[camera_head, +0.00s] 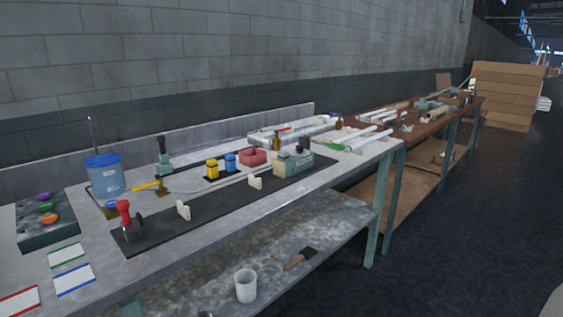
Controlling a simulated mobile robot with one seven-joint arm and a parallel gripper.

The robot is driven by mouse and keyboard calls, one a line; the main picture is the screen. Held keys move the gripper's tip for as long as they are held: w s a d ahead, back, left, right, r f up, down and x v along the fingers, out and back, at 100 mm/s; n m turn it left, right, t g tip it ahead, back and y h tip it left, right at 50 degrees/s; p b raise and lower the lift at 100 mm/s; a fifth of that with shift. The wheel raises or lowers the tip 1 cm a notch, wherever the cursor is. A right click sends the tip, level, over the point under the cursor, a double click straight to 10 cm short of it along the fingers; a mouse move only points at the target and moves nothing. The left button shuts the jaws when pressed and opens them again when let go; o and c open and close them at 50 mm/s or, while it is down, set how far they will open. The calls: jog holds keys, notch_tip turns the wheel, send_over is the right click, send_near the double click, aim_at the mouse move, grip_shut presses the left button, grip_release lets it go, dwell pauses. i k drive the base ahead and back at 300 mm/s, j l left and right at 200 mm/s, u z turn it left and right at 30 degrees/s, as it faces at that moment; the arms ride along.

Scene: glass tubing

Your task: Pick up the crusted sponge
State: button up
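I cannot identify the crusted sponge for certain. A small reddish, block-like object (253,157) sits on the grey workbench (225,228), right of the blue and yellow pieces; it is too small to tell whether it is a sponge or a container. No other thing in view looks more like a sponge. My gripper is not in view.
A blue bucket (105,175), a red-handled tool (125,220) and a green-grey box (294,163) stand on the bench. A white cup (246,285) and a brush-like tool (300,258) rest on the lower shelf. Dark floor (450,240) lies open at right.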

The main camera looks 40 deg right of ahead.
aim_at(283, 156)
jog(key=i+l, duration=0.1)
jog(key=l, duration=0.85)
jog(key=i+l+z, duration=0.1)
jog(key=l, duration=0.35)
jog(key=i+l, duration=0.15)
jog(key=l, duration=0.3)
